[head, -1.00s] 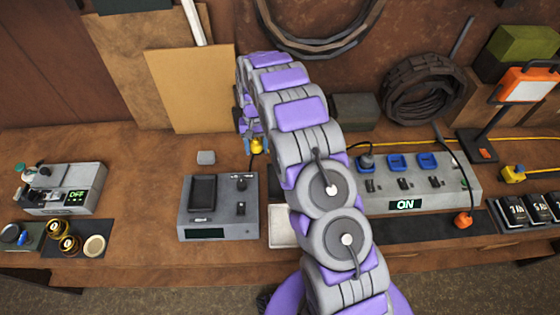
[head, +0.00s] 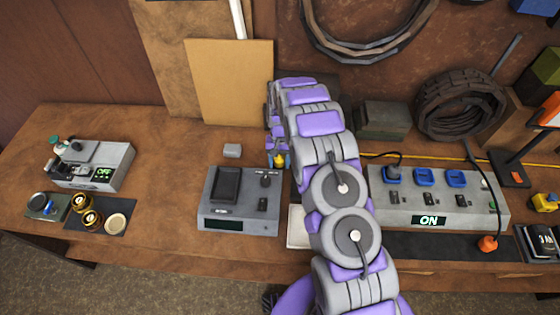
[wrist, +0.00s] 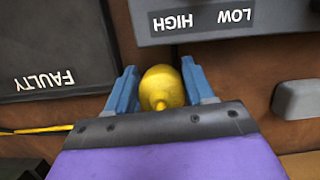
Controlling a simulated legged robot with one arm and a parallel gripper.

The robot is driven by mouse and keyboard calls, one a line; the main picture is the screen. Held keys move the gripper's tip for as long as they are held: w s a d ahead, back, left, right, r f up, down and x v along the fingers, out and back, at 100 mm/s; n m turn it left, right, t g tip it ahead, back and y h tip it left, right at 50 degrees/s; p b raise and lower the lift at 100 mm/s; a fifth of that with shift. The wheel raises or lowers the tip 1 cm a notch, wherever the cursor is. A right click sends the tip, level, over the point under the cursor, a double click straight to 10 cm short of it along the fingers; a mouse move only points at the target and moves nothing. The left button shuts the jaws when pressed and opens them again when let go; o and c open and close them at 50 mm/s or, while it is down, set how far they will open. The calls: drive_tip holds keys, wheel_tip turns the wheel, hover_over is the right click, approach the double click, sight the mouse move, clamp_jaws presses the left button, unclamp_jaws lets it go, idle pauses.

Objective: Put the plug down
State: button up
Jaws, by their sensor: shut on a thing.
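My gripper (head: 279,160) is shut on a yellow plug (wrist: 162,88). The plug sits between the blue fingers in the wrist view, its rounded yellow body showing; its far end is hidden. In the head view a bit of the yellow plug (head: 280,161) shows between the fingers, beside the back right corner of a grey tester box (head: 240,222). In the wrist view the box's edge (wrist: 215,28) reads HIGH and LOW. A black panel marked FAULTY (wrist: 60,45) lies left of the plug there. I cannot tell whether the plug touches anything.
A grey power strip (head: 470,210) reading ON, with blue sockets, stands right of my arm. A small grey block (head: 232,151) lies behind the tester box. A grey device (head: 108,170) reading OFF stands at the left. Bare bench (head: 165,190) lies between that device and the tester box.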

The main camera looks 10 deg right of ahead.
drive_tip(key=o, duration=0.9)
drive_tip(key=shift+a, duration=0.35)
drive_tip(key=shift+d, duration=0.55)
drive_tip(key=shift+w+d+r, duration=0.1)
drive_tip(key=shift+d+r, duration=0.05)
drive_tip(key=shift+r, duration=0.2)
drive_tip(key=v, duration=0.6)
drive_tip(key=a+v, duration=0.1)
drive_tip(key=v, duration=0.3)
drive_tip(key=shift+p, duration=0.3)
drive_tip(key=shift+w+d+r, duration=0.1)
drive_tip(key=shift+d+r, duration=0.3)
drive_tip(key=shift+r, duration=0.3)
